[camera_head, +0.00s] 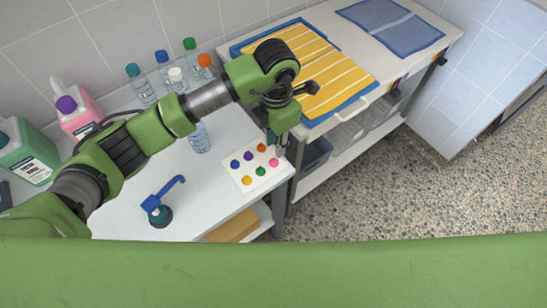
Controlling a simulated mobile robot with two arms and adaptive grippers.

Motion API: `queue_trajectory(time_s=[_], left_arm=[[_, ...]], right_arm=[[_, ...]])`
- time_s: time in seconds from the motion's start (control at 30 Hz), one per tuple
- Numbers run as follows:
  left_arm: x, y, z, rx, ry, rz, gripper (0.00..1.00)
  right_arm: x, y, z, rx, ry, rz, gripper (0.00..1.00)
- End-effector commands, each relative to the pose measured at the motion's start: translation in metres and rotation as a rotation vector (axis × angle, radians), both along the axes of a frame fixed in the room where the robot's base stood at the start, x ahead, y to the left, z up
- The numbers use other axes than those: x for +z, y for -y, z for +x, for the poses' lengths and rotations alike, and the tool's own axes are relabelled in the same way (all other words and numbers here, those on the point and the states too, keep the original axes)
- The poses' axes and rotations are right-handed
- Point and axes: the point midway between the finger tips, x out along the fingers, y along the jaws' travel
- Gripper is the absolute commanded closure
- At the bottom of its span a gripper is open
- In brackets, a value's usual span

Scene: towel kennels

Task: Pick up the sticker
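A white sheet of round stickers (240,175) lies on the white worktop near its right end. It carries a blue sticker (234,163), a purple sticker (248,156), an orange sticker (262,147), a yellow sticker (247,180), a green sticker (260,171) and a pink sticker (273,162). My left gripper (279,146) points down at the sheet's right edge, close to the orange and pink stickers. Its fingertips are small and partly hidden, so I cannot tell whether they are open, shut or touching the sheet. My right gripper is not in view.
Several clear bottles with coloured caps, including a green-capped one (191,54), stand along the wall. A blue-pump bottle (158,212) stands left of the sheet. Pink (83,118) and green jugs (28,158) are at left. A yellow striped towel (335,85) lies on the adjoining table.

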Motion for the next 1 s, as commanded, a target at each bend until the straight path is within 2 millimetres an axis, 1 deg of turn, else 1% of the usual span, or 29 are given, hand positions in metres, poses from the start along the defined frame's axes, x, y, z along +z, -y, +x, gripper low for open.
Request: queue_trajectory(time_s=[0.1,0.17,0.27,0.33,0.43,0.5,0.6,0.87,0.9,0.97,1.0], left_arm=[[-0.013,0.0,0.0,0.0,-0.001,0.0,0.78],[-0.016,0.0,0.0,0.0,-0.001,0.001,0.78],[-0.022,-0.002,0.0,0.001,-0.003,0.0,0.78],[-0.03,-0.004,-0.001,0.001,-0.005,0.001,0.78],[-0.046,-0.008,0.0,0.002,-0.005,0.001,0.78],[-0.057,-0.007,0.0,0.0,-0.004,0.0,0.78],[-0.066,-0.007,0.001,0.001,-0.001,0.0,0.78],[-0.069,-0.007,0.002,-0.001,0.001,0.0,0.78],[-0.069,-0.007,0.002,-0.001,0.001,0.0,0.85],[-0.069,-0.007,0.002,-0.001,0.001,-0.001,0.94],[-0.069,-0.007,0.002,-0.001,0.001,-0.001,1.0]], right_arm=[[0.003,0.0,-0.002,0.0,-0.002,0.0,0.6],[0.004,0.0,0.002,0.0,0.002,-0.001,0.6],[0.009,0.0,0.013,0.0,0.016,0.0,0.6],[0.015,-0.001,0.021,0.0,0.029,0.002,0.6],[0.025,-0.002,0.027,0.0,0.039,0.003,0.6],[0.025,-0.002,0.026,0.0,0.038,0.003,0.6],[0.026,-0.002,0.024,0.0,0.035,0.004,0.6],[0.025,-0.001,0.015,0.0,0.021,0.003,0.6],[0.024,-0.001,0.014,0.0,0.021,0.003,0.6],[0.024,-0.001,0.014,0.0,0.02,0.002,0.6],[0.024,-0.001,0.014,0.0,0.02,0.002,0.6]])
